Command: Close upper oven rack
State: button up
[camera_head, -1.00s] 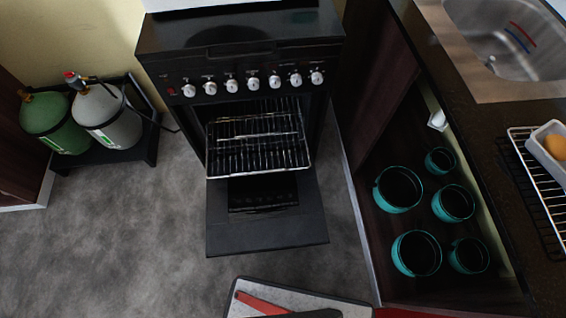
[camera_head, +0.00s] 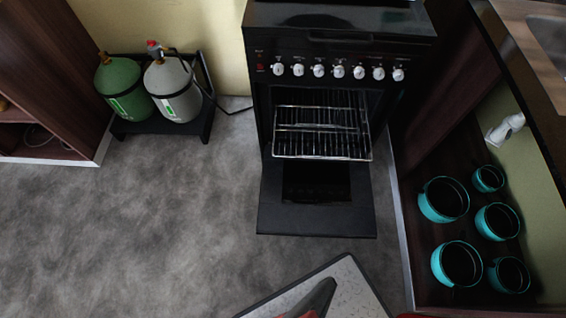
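The black oven (camera_head: 340,50) stands against the back wall with its door (camera_head: 310,218) folded down and open. A wire rack (camera_head: 322,146) sticks out of the oven cavity above the open door. A brighter bar crosses the wires further back, and I cannot tell whether it belongs to a second rack. My gripper is not in view. Only part of my own body shows at the bottom edge, with a dark pointed part over it, apart from the oven.
Green (camera_head: 122,90) and grey (camera_head: 173,90) gas cylinders stand on a black stand left of the oven. An open cabinet (camera_head: 470,150) with several teal pots (camera_head: 443,199) is on the right. Grey floor (camera_head: 170,220) is clear in front and to the left.

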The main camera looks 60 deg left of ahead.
aim_at(308, 157)
jog(key=u, duration=1.95)
jog(key=i, duration=0.5)
jog(key=z, duration=1.05)
jog(key=k, duration=0.6)
jog(key=u, duration=1.05)
